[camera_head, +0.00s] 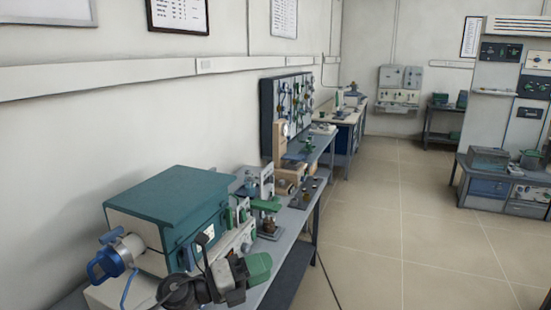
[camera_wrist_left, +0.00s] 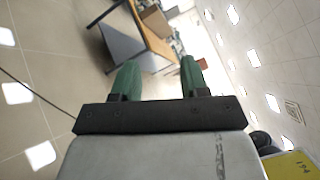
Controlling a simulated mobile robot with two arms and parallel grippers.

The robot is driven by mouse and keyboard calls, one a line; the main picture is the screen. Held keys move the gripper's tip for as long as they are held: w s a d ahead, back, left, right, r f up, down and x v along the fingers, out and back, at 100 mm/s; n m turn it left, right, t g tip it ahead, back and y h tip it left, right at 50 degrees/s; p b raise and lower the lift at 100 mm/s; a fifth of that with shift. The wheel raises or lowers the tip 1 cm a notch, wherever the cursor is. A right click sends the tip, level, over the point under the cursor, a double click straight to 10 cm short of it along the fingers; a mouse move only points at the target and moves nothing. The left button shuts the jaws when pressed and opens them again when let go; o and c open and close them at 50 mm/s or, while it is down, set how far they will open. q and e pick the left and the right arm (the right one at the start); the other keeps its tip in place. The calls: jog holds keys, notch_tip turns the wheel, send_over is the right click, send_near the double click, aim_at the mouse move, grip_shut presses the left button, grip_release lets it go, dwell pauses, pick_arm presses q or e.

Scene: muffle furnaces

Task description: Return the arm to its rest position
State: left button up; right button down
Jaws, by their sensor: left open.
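My left gripper (camera_head: 258,268) is at the bottom of the head view, in front of the bench. Its green end is turned to the right. In the left wrist view my left gripper (camera_wrist_left: 158,68) shows two green fingers set well apart with nothing between them. The fingers point over open floor toward a blurred table (camera_wrist_left: 135,45). My right gripper is in neither view.
A teal-topped furnace (camera_head: 175,200) stands on the bench close to my left arm. Small green-and-metal apparatus (camera_head: 266,206) stands behind it. A pegboard (camera_head: 288,105) is by the wall. Tiled floor (camera_head: 375,220) is clear right of the bench.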

pick_arm(q)
jog(key=s+a+f+n+t+y, duration=0.4)
jog(key=a+f+n+y, duration=0.3)
jog(key=n, duration=0.7)
jog(key=s+a+f+n+t+y, duration=0.5)
jog(key=n+y, duration=0.4)
jog(key=n, duration=0.5)
jog(key=s+a+f+n+g, duration=0.2)
jog(key=s+f+g, duration=0.15)
jog(key=s, duration=0.45)
jog(key=s+a+f+n+g+y, duration=0.1)
jog(key=s+a+f+n+g, duration=0.15)
jog(key=s+g, duration=0.35)
jog(key=s+a+f+n+g, duration=0.15)
jog(key=s+f+g, duration=0.25)
jog(key=s, duration=0.5)
notch_tip(320, 180, down, 24)
jog(key=f, duration=0.1)
jog(key=s+a+f+g, duration=0.2)
jog(key=s+f, duration=1.4)
jog(key=shift+s+a+f, duration=0.25)
jog(key=shift+s+f, duration=0.1)
jog(key=shift+s, duration=0.05)
